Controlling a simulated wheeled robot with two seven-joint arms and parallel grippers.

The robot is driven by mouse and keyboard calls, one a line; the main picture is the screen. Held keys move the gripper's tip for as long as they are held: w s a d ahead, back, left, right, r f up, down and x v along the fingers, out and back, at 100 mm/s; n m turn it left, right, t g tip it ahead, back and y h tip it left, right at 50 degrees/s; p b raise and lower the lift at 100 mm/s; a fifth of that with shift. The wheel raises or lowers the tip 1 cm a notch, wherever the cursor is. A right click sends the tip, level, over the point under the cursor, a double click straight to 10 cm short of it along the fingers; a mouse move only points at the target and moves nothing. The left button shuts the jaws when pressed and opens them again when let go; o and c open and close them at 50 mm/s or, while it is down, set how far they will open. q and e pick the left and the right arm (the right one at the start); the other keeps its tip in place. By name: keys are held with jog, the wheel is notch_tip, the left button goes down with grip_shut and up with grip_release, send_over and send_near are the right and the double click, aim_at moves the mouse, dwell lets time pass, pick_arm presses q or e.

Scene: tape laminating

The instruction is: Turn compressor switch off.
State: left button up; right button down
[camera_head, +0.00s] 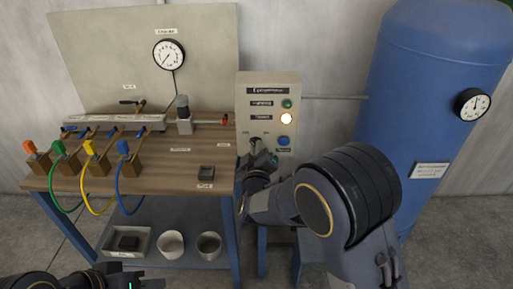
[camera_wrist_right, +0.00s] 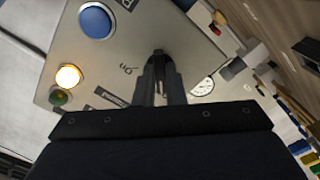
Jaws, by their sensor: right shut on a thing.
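The compressor control panel (camera_head: 268,92) is a beige box right of the workbench. It has a green lamp (camera_head: 287,103), a lit whitish-yellow lamp (camera_head: 286,118), a blue button (camera_head: 284,141) and a dark switch at its lower left. My right gripper (camera_head: 258,152) is at the panel's lower left, over the switch. In the right wrist view my right gripper (camera_wrist_right: 158,72) is shut on the dark switch (camera_wrist_right: 158,54), whose position is mostly hidden by the fingers. My left gripper (camera_head: 130,280) is at the bottom left edge, only partly visible, away from the panel.
A workbench (camera_head: 215,150) with coloured hose plugs and a pressure gauge (camera_head: 169,54) above stands to the left. A blue tank (camera_head: 420,110) with its own gauge (camera_head: 471,103) stands to the right. A tray (camera_head: 126,243) and two cups are on the lower shelf.

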dwell(0.5)
jog(key=c, duration=1.5)
grip_release()
jog(key=shift+s, duration=0.1)
jog(key=s+b, duration=0.1)
jog(key=s, duration=0.6)
jog(key=shift+s, duration=0.35)
